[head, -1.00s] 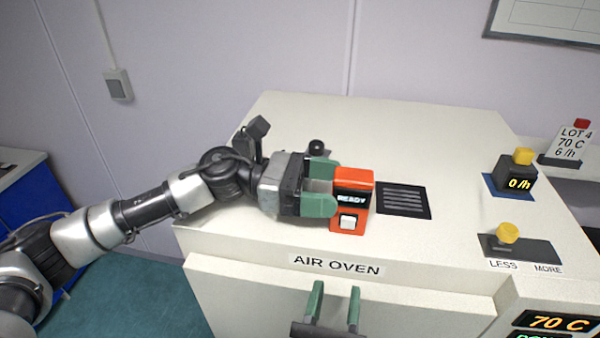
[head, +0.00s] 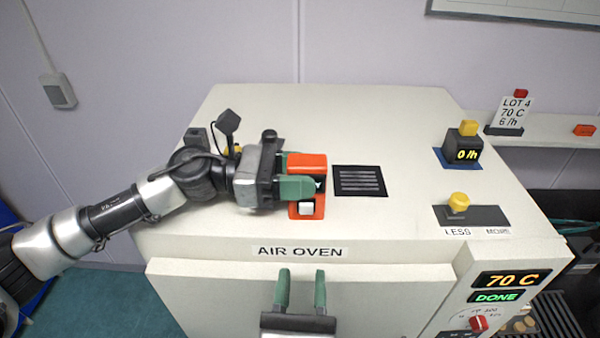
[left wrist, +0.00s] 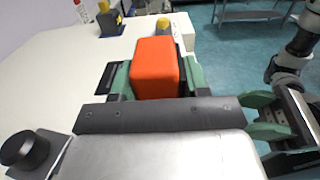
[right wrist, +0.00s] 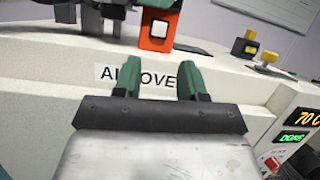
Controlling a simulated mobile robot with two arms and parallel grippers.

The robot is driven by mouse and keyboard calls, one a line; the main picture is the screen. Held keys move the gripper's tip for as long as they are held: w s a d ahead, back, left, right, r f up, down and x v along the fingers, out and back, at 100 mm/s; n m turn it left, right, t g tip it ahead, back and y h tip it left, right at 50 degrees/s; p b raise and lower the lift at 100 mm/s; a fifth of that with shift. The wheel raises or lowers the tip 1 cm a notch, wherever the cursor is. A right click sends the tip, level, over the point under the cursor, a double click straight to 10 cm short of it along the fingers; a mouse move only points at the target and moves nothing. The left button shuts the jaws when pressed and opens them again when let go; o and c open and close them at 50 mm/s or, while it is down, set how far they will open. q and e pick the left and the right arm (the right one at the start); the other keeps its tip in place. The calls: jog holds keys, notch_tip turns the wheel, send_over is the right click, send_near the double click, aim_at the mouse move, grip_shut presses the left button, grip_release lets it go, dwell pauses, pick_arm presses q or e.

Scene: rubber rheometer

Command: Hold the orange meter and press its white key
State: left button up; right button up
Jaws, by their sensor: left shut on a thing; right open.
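The orange meter (head: 306,162) stands on top of the air oven. Its white key (head: 307,208) faces the oven's front, low on the meter. My left gripper (head: 297,187) is shut on the meter from the left, and a finger covers most of its display. The left wrist view shows the meter's orange back (left wrist: 156,68) between the green fingers. My right gripper (head: 300,290) is open and empty in front of the oven door, below the meter. In the right wrist view the key (right wrist: 159,28) shows above and beyond the open fingers (right wrist: 160,80).
The air oven (head: 400,120) has a dark vent (head: 359,181) right of the meter. Farther right are a yellow-topped 0 /h unit (head: 462,150) and a yellow knob (head: 458,202) on a LESS/MORE plate. The front panel reads 70 C and DONE (head: 497,297).

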grip_shut()
dwell(1.5)
